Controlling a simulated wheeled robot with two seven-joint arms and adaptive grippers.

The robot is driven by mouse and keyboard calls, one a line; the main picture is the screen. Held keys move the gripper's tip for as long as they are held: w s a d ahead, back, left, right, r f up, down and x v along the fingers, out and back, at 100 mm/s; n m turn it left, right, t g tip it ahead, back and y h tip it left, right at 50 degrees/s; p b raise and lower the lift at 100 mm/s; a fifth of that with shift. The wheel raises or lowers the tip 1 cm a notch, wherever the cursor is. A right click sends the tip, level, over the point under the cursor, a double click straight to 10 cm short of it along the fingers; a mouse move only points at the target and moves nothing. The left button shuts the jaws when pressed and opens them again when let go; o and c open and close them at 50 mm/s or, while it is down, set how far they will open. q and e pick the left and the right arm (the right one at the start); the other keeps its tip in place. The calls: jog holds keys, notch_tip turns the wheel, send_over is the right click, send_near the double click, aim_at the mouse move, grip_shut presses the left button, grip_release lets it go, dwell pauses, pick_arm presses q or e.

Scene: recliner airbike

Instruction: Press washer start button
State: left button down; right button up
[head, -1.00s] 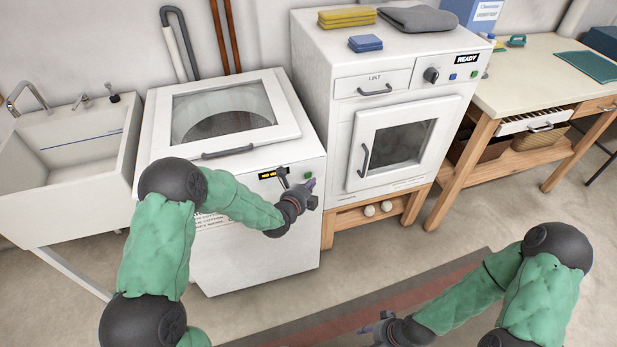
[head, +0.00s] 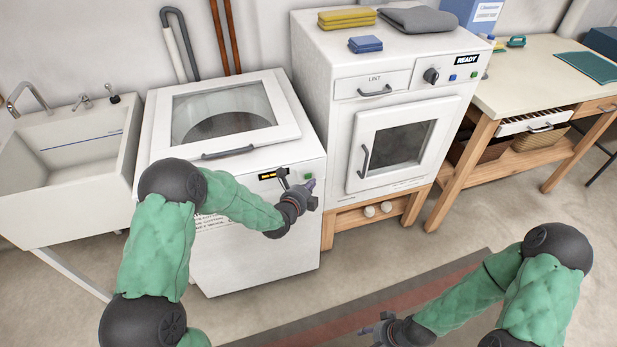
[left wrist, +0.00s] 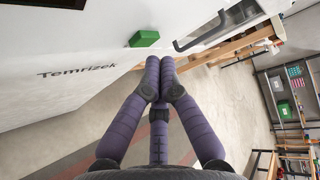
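The washer (head: 240,262) is the white top-loader with its glass lid (head: 222,112) closed. Its front panel has a small dark display (head: 268,176) with yellow text, too small to read, and a green button (head: 308,176). The green button also shows large in the left wrist view (left wrist: 144,39). My left gripper (head: 311,186) is in front of the panel by the button. In the left wrist view its purple fingers (left wrist: 160,62) are together and empty, with their tips just below the button; I cannot tell whether they touch. My right gripper (head: 368,330) is low over the floor, away from the washer.
The dryer (head: 345,130) with a READY display stands on a wooden stand right of the washer. A sink (head: 70,190) is at the left. A wooden table (head: 530,75) is at the right. The floor in front is clear, with a mat (head: 350,312).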

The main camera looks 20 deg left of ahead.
pick_arm(q)
jog(key=shift+w, duration=0.1)
jog(key=shift+w+a+b, duration=0.25)
jog(key=shift+b, duration=0.1)
jog(key=shift+w+a, duration=0.2)
jog(key=shift+w, duration=0.1)
dwell(0.9)
jog(key=shift+s+d, duration=0.1)
jog(key=shift+s, duration=0.05)
jog(key=shift+s+d, duration=0.35)
jog(key=shift+s, duration=0.15)
jog(key=shift+s, duration=0.1)
dwell(0.4)
